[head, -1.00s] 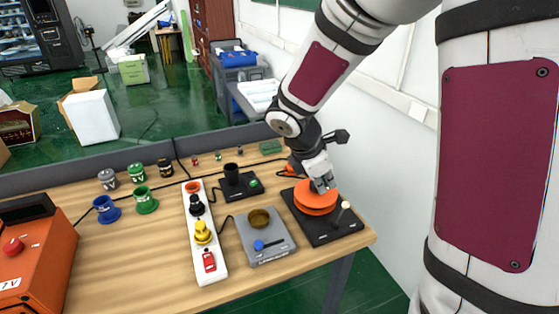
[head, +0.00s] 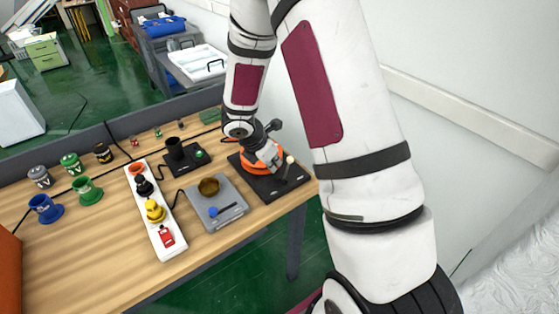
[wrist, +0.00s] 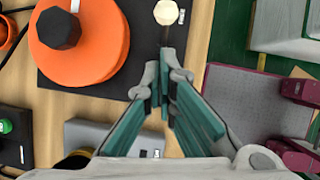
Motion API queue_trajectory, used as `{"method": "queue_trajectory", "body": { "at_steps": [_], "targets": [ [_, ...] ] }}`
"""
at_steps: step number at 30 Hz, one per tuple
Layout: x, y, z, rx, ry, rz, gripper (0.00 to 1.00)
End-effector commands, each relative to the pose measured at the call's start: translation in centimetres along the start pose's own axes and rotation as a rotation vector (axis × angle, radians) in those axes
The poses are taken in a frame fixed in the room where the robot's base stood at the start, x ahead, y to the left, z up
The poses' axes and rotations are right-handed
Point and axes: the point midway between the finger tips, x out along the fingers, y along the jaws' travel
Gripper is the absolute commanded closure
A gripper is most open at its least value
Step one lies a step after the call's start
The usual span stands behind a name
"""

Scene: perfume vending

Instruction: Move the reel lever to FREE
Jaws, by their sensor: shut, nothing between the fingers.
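The orange reel (head: 250,156) sits on a black base plate (head: 268,189) at the table's right end. Its lever has a cream ball knob (head: 290,159) on a thin dark stalk, to the right of the reel. In the wrist view the reel (wrist: 100,65) with its black hub knob is at upper left, and the lever's ball (wrist: 166,12) is at the top. My gripper (wrist: 165,80) is shut and empty, its tips just below the lever's stalk in that view; I cannot tell if they touch it. Small markings by the lever are unreadable.
A grey box with a brass cup and blue lever (head: 229,217) stands left of the reel base. A white strip with several buttons (head: 165,240) lies further left. Behind it is a black block with a cup (head: 190,160). Colored spools stand at the far left.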

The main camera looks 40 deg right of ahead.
Motion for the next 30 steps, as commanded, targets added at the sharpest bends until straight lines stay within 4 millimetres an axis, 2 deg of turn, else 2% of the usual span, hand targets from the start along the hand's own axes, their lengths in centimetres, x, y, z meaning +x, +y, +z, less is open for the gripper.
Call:
{"method": "queue_trajectory", "body": {
  "at_steps": [7,19,25,30],
  "targets": [
    [1.5,-0.1,1.6,0.002,0.001,0.000,1.00],
    [1.7,-0.1,1.9,0.001,0.000,0.000,1.00],
    [2.7,-0.2,3.5,0.001,-0.002,-0.001,1.00],
    [2.9,-0.3,3.9,0.001,0.000,0.000,1.00]
  ]
}}
